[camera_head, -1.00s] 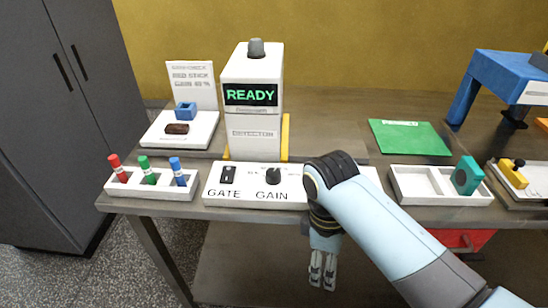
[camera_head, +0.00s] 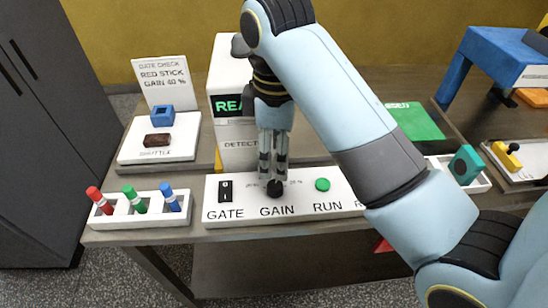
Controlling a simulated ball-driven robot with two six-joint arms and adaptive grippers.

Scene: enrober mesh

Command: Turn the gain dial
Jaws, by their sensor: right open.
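The black gain dial (camera_head: 275,189) sits on the white control panel (camera_head: 238,226) above the printed word GAIN. My right gripper (camera_head: 272,176) points straight down at the dial. Its two fingers are open, with the tips right at the dial in this view. I cannot tell whether the fingers touch it. The fingers partly hide the scale marks and the dial's back. My left gripper is not in view.
A black gate switch (camera_head: 225,191) and a green run button (camera_head: 322,185) flank the dial. The detector (camera_head: 226,60) stands behind, partly hidden by my arm. A tray (camera_head: 150,221) with red, green and blue sticks is at left. A sign (camera_head: 161,82) stands behind the shuttle plate (camera_head: 131,150).

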